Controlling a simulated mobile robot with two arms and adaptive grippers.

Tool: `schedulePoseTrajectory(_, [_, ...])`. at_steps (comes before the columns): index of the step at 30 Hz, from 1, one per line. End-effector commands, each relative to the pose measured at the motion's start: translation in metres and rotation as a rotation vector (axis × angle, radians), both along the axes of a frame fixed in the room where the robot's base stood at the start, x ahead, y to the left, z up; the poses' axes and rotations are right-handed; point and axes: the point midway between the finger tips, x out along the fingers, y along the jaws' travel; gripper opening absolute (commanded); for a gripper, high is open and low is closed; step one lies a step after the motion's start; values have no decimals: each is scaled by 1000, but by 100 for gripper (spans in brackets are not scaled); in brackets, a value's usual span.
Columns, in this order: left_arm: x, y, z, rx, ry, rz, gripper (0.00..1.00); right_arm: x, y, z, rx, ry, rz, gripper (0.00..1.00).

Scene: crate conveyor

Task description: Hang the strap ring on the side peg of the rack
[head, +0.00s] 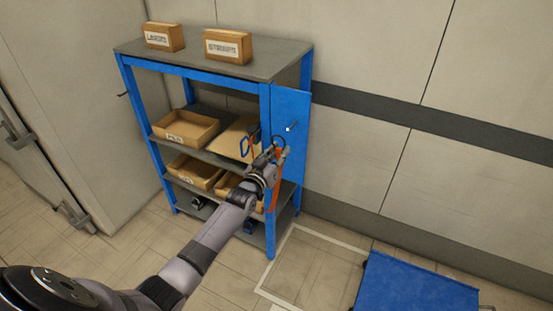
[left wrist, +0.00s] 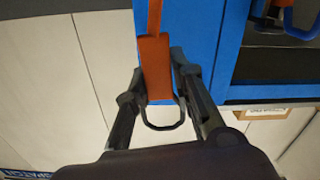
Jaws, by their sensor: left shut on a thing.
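The blue and grey rack (head: 268,230) stands against the wall in the head view. A small dark peg (head: 290,127) with a pale tip sticks out from its blue right side panel. My left gripper (head: 271,154) is just below and left of this peg, shut on the orange strap (head: 275,192). The strap hangs down below the gripper. Its dark ring (head: 279,141) shows at the gripper, apart from the peg in the picture; the depth between them is unclear. In the left wrist view, the strap (left wrist: 155,68) and ring (left wrist: 163,124) lie between the fingers. My right gripper is out of view.
Labelled boxes (head: 228,47) stand on the rack's top, and open cardboard bins (head: 185,129) on its shelves. A blue cart (head: 415,285) stands at lower right. White-marked floor (head: 315,262) before the rack is clear.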

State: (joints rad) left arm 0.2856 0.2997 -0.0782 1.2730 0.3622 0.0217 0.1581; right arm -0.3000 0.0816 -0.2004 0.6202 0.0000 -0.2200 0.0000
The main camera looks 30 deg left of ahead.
Motion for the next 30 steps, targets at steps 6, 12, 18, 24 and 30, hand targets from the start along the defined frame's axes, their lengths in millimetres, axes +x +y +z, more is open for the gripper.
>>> schedulePoseTrajectory(6, [5,0,0,0,0,0,0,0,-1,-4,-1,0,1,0])
schedulePoseTrajectory(12, [5,0,1,0,-1,0,0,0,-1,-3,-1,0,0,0])
schedulePoseTrajectory(18, [8,1,-1,5,-1,-1,0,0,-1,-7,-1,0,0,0])
schedulePoseTrajectory(24, [16,2,-3,19,0,-3,0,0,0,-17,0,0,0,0])
schedulePoseTrajectory(30, [26,2,-4,36,1,-5,0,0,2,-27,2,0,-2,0])
